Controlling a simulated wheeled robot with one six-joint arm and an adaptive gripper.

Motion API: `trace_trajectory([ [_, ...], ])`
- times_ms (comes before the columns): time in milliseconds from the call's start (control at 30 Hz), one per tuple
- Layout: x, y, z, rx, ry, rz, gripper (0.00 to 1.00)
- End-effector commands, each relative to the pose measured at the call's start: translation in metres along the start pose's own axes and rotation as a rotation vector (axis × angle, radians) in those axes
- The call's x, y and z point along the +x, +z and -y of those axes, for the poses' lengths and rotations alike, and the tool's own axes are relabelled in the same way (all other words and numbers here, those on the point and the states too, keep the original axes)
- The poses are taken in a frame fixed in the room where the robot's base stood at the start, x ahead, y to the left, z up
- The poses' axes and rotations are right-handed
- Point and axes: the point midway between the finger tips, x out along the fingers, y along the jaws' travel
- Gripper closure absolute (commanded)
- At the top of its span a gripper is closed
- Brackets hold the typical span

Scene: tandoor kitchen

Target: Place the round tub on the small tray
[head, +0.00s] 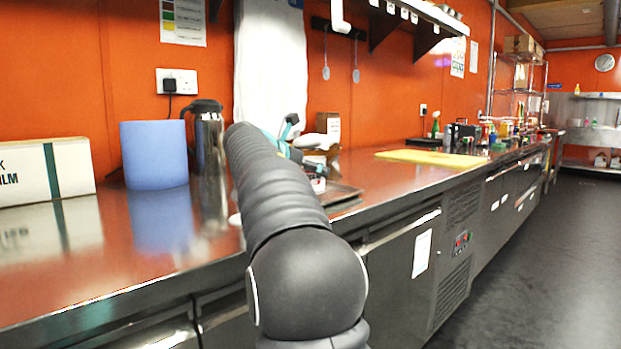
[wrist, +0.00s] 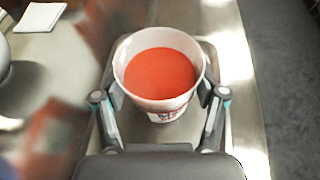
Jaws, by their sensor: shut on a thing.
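The round tub (wrist: 162,77) is white and open at the top, with an orange-red fill and dark print on its side. My gripper (wrist: 160,98) is shut on it, one finger on each side, and the tub looks upright. The small tray (wrist: 133,128) is grey metal and lies beneath the tub in the wrist view. I cannot tell whether the tub's base touches it. In the head view the tray (head: 343,192) shows at the counter's front edge, right of my arm, which hides much of the tub and gripper.
On the steel counter (head: 110,262), a blue roll (head: 155,156), a steel jug (head: 208,138) and a film box (head: 45,172) stand left of my arm. A yellow board (head: 430,158) lies farther right. A white square (wrist: 41,17) lies at the wrist view's upper left.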

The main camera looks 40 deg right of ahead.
Motion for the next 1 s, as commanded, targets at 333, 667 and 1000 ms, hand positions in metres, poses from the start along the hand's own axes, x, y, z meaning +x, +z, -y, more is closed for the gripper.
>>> trace_trajectory([
  [333, 0.0026, -0.0071, 0.0003, 0.001, 0.001, 0.002, 0.83],
  [667, 0.0041, -0.0107, 0.0, 0.001, 0.001, 0.0, 0.04],
  [1000, 0.0018, -0.006, 0.0001, 0.002, 0.001, 0.001, 0.04],
])
